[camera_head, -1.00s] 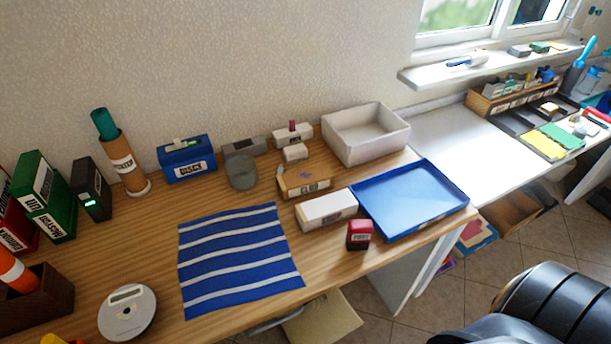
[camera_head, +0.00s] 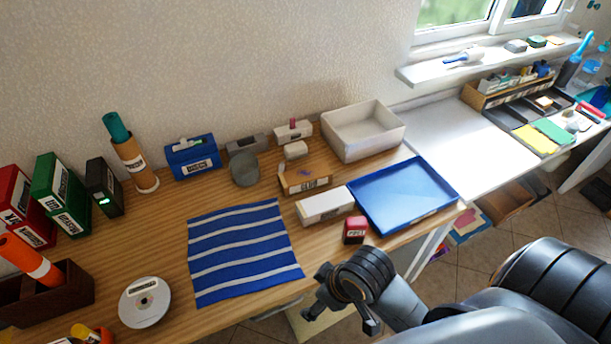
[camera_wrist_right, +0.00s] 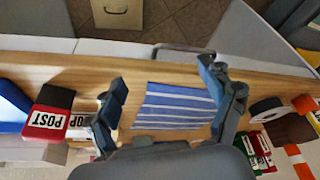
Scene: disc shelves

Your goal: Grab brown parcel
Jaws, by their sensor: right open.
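A small tan-brown box with a white label (camera_head: 304,180) lies on the wooden desk, behind a long white box; it is the closest match to a brown parcel, but I cannot tell for sure. My right gripper (camera_head: 342,312) is at the desk's front edge, in front of the red stamp, open and empty. In the right wrist view its two fingers (camera_wrist_right: 163,88) are spread apart, with the striped mat (camera_wrist_right: 175,108) beyond them. The tan-brown box is not clear in that view. My left gripper is not in view.
A long white box (camera_head: 325,206), a red stamp (camera_head: 355,230) and a blue tray (camera_head: 405,195) stand around the tan-brown box. A white bin (camera_head: 362,145) is behind. The striped cloth (camera_head: 243,250) lies flat to the left. A tan box-like thing (camera_wrist_right: 118,12) is below the desk edge.

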